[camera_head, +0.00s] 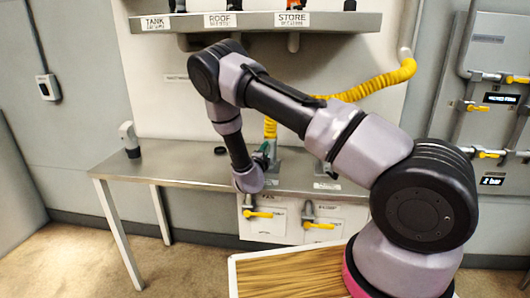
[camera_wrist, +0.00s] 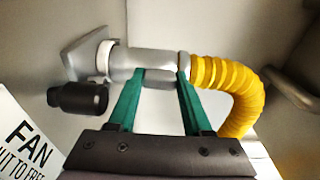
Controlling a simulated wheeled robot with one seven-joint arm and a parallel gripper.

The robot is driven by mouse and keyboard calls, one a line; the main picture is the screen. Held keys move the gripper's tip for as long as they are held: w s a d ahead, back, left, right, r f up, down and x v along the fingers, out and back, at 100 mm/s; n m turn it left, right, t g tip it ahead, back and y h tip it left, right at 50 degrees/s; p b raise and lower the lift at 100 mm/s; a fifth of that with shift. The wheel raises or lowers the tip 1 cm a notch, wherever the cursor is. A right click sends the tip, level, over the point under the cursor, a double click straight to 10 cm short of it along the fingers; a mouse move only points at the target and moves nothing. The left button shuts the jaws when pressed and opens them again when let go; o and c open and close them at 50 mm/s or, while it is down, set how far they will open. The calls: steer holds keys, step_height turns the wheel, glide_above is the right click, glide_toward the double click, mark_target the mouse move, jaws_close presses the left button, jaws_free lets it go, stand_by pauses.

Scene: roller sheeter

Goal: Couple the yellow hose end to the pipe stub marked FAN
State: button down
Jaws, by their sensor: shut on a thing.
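The yellow hose (camera_wrist: 228,88) ends in a grey metal coupling (camera_wrist: 150,62). My gripper (camera_wrist: 160,78) has its green fingers closed around this coupling in the wrist view. The coupling lies in line with the wall-side pipe stub, whose square flange (camera_wrist: 82,50) and pale ring (camera_wrist: 104,58) show at its left end. The two appear to meet at the ring; I cannot tell if they are locked. A sign (camera_wrist: 30,150) reading FAN stands below left. In the head view, my gripper (camera_head: 262,158) is at the bench and partly hidden by my wrist; the hose (camera_head: 375,87) arches away right.
A black cylinder (camera_wrist: 78,98) sticks out just below the stub. The metal bench (camera_head: 165,168) has clear room at left. A shelf (camera_head: 255,22) marked TANK, ROOF and STORE hangs above. Yellow-handled valves (camera_head: 258,214) sit below the bench edge, and others are on the right panel.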

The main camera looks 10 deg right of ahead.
steer(key=shift+f, duration=0.1)
steer(key=shift+c, duration=1.2)
jaws_free()
steer(key=shift+s+f, duration=0.15)
steer(key=shift+s+a, duration=0.15)
steer(key=shift+s, duration=0.1)
steer(key=v, duration=1)
